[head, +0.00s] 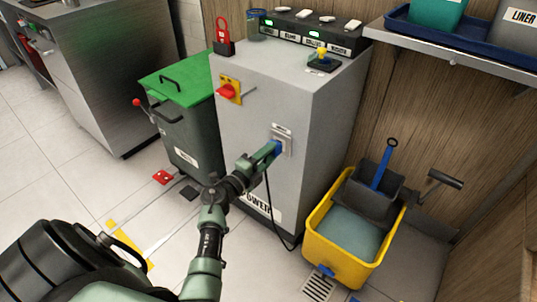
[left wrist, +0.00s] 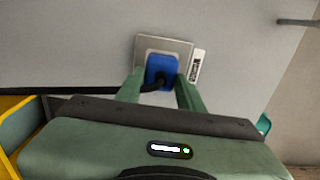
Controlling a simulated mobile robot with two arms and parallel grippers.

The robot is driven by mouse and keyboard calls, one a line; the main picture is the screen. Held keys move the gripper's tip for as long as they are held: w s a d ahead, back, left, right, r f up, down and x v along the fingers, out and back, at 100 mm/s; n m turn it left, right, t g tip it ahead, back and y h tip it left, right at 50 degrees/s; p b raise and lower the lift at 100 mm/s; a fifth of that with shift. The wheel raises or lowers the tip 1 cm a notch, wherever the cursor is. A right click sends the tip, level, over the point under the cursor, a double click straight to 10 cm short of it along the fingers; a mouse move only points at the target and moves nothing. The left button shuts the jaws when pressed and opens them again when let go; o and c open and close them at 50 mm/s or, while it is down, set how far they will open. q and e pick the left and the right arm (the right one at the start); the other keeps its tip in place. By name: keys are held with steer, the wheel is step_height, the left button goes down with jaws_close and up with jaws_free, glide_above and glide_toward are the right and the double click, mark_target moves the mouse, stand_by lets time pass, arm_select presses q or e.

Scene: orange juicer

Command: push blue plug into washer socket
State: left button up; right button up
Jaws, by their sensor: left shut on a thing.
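The blue plug (left wrist: 161,68) is between the fingers of my left gripper (left wrist: 160,88), which is shut on it. In the left wrist view the plug lies against the metal plate of the washer socket (left wrist: 181,50); I cannot tell how deep it sits. In the head view my left gripper (head: 262,158) reaches the socket plate (head: 286,141) on the grey cabinet (head: 262,100), and a bit of the blue plug (head: 277,147) shows at the fingertips. A black cable (head: 269,200) hangs from the plug down to the floor. My right gripper is not in view.
A yellow mop bucket (head: 345,262) stands right of the cabinet. A green-lidded bin (head: 185,135) stands to its left. A red rotary switch (head: 228,91) and a red padlock (head: 222,38) are on the cabinet. A shelf (head: 450,55) juts out at upper right. Tiled floor is open at left.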

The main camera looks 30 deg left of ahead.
arm_select(q)
steer(key=shift+w, duration=0.45)
steer(key=o, duration=1.3)
steer(key=shift+o, duration=0.2)
steer(key=shift+s, duration=0.1)
steer(key=s+p, duration=0.1)
steer(key=s, duration=0.6)
steer(key=shift+s+a, duration=0.25)
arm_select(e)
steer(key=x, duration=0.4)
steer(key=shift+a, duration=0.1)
